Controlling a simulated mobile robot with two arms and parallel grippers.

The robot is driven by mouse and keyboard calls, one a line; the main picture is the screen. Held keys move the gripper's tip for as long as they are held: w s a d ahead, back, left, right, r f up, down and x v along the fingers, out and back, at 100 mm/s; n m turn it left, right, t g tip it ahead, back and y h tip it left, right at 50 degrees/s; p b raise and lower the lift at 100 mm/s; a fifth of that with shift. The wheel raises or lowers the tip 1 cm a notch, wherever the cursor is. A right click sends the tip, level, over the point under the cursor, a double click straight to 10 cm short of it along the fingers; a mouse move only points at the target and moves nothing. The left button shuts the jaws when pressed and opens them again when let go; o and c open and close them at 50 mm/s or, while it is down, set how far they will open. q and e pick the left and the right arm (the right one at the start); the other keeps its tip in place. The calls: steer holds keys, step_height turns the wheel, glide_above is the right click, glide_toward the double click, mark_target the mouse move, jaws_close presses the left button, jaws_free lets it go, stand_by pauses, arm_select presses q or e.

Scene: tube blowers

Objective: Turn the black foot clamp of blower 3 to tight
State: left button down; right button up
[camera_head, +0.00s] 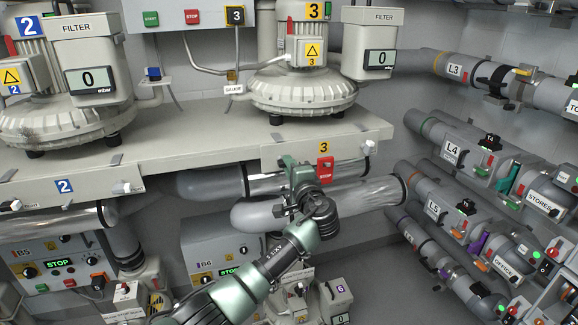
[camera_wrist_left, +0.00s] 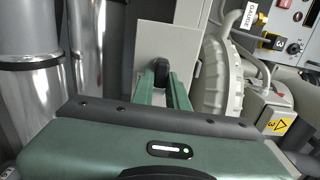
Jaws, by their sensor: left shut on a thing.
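Blower 3 (camera_head: 303,92) is a pale machine on the bench, with a yellow 3 label and a filter box reading 0. My left gripper (camera_head: 291,162) is at the bench's front edge below it, left of the red STOP tag. In the left wrist view its green fingers (camera_wrist_left: 163,82) are shut on a small black clamp (camera_wrist_left: 161,70) in front of a pale plate. The gripper hides this clamp in the head view, and its exact turn cannot be told. My right gripper is not in view.
The bench (camera_head: 215,140) carries blower 2 (camera_head: 60,100) at the left. The red STOP tag (camera_head: 325,170) hangs close to my left gripper. Grey pipes (camera_head: 370,190) run below the bench, and labelled pipes (camera_head: 470,160) line the right wall.

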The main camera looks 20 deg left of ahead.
arm_select(q)
steer(key=c, duration=1.4)
jaws_free()
steer(key=b+v, duration=0.2)
steer(key=v, duration=0.5)
steer(key=shift+s+d, duration=0.25)
steer(key=shift+s, duration=0.1)
steer(key=shift+f, duration=0.1)
